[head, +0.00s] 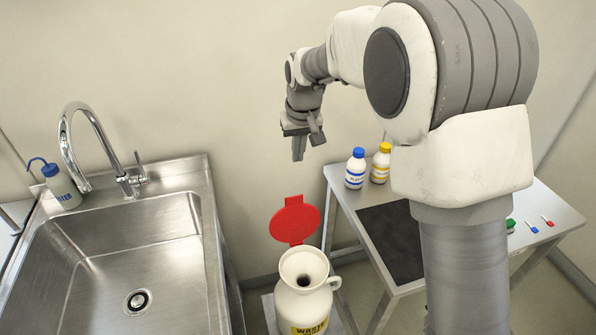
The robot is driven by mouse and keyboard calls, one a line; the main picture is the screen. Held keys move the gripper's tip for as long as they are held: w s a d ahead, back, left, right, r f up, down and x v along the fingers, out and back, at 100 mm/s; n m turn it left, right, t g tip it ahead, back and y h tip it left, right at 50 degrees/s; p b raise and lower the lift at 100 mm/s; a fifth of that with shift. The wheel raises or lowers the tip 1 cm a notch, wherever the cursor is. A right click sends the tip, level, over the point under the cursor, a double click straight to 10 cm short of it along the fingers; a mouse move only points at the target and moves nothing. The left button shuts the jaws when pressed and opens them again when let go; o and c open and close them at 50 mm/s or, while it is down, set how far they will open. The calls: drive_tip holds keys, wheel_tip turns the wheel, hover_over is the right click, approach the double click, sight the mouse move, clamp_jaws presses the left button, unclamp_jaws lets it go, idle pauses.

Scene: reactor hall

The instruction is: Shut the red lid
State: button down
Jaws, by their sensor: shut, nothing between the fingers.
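The red lid (295,221) is a round disc that stands open, tilted up behind the mouth of a cream waste can (304,299). The can's funnel-shaped opening is uncovered. The can has a side handle and a yellow label that is partly cut off at the bottom edge. My gripper (299,155) hangs in the air above the lid, pointing down, apart from it. Its fingers are shut with nothing between them.
A steel sink (205,260) with a tall curved tap (98,130) and a wash bottle (62,186) is at left. At right a metal table (343,209) holds a blue-capped bottle (355,168), a yellow-capped bottle (380,163) and a dark mat (392,240). The wall is close behind.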

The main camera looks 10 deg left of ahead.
drive_tip(key=s+p+x, duration=0.1)
drive_tip(key=s+x, duration=0.1)
drive_tip(key=x, duration=0.9)
drive_tip(key=shift+s+f+p, duration=0.25)
drive_tip(key=shift+s+p, duration=0.05)
drive_tip(key=shift+s, duration=0.35)
drive_tip(key=shift+a, duration=0.1)
